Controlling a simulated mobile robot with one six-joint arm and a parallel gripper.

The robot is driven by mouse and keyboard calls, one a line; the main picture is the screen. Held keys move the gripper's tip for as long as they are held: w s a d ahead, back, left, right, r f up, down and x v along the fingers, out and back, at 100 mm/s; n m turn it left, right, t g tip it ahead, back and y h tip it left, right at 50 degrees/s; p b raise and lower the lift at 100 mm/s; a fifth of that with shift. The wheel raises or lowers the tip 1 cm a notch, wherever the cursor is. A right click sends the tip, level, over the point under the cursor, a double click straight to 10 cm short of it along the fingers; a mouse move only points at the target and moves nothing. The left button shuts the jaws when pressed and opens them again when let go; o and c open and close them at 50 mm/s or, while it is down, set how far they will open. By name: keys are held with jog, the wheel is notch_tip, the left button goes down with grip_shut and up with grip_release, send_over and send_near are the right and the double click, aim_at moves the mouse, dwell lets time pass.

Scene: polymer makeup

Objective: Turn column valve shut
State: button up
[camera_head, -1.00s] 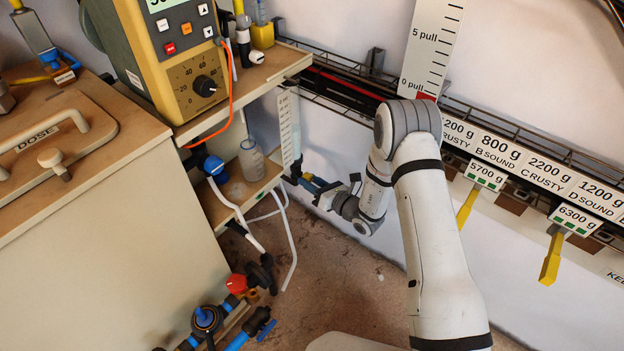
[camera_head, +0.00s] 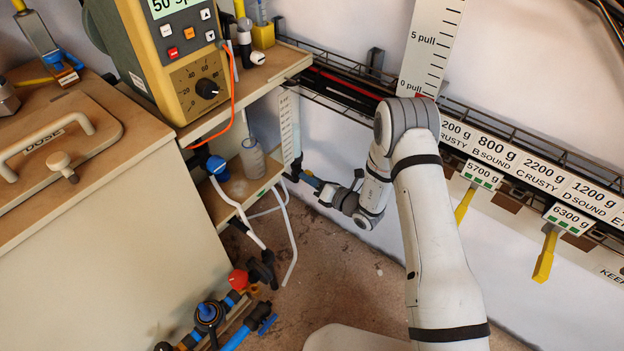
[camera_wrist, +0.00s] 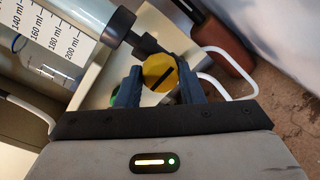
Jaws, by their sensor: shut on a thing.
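The valve knob (camera_wrist: 153,67) is a round yellow disc with a black bar, slanting up to the right in the wrist view. It sits between the two blue fingers of my gripper (camera_wrist: 159,82), which is shut on it. The clear graduated column (camera_wrist: 62,40), marked in ml, lies at upper left with a black end fitting (camera_wrist: 118,24). In the head view my gripper (camera_head: 316,183) is by the lower end of the column's scale strip (camera_head: 287,118); the knob is hidden there. A green part (camera_wrist: 113,99) shows behind the left finger.
A wooden shelf (camera_head: 225,203) with a small beaker (camera_head: 252,157) stands left of my gripper. White tubes (camera_head: 289,245) hang below it. A red-handled valve (camera_head: 238,279) and blue pipes lie lower left. The white wall is close behind; the brown floor (camera_head: 340,285) is open.

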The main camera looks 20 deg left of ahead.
jog(key=shift+a, duration=0.1)
jog(key=o, duration=1)
jog(key=p+v, duration=0.2)
jog(key=v, duration=0.6)
